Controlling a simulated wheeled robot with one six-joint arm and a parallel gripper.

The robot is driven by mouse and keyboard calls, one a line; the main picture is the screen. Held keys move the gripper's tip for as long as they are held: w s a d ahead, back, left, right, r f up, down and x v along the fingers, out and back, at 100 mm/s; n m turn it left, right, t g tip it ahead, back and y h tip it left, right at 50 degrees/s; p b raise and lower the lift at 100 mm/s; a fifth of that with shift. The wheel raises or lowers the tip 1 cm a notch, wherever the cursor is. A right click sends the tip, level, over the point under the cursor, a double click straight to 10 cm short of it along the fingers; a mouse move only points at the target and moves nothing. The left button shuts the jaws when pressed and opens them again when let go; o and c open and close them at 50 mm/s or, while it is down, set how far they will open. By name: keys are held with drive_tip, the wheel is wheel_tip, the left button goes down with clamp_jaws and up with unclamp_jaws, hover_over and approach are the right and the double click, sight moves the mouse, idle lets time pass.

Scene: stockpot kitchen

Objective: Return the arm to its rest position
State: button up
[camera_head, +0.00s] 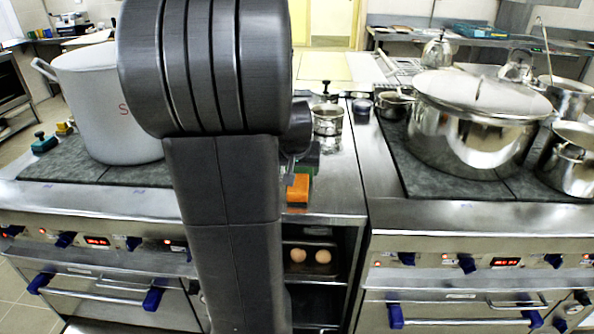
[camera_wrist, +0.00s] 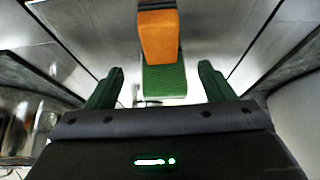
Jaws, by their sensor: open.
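My gripper (camera_wrist: 159,80) is open in the wrist view, with its two green fingers spread apart. In the head view my raised arm fills the left middle and hides most of the gripper. The orange block also shows there (camera_head: 298,190), just right of my arm, on the narrow counter (camera_head: 338,185) between the two stoves.
A large white pot (camera_head: 95,100) stands left of my arm. A big lidded steel pot (camera_head: 475,135) stands on the right stove. Two eggs (camera_head: 310,256) sit on a shelf below the counter.

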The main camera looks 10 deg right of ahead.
sight(298, 181)
drive_tip(key=shift+f, duration=0.1)
drive_tip(key=b+x, duration=0.1)
drive_tip(key=x, duration=1.1)
drive_tip(key=shift+f, duration=0.35)
wheel_tip(298, 181, up, 3)
drive_tip(key=shift+f+p, duration=0.1)
drive_tip(key=shift+p, duration=0.35)
drive_tip(key=shift+r, duration=0.3)
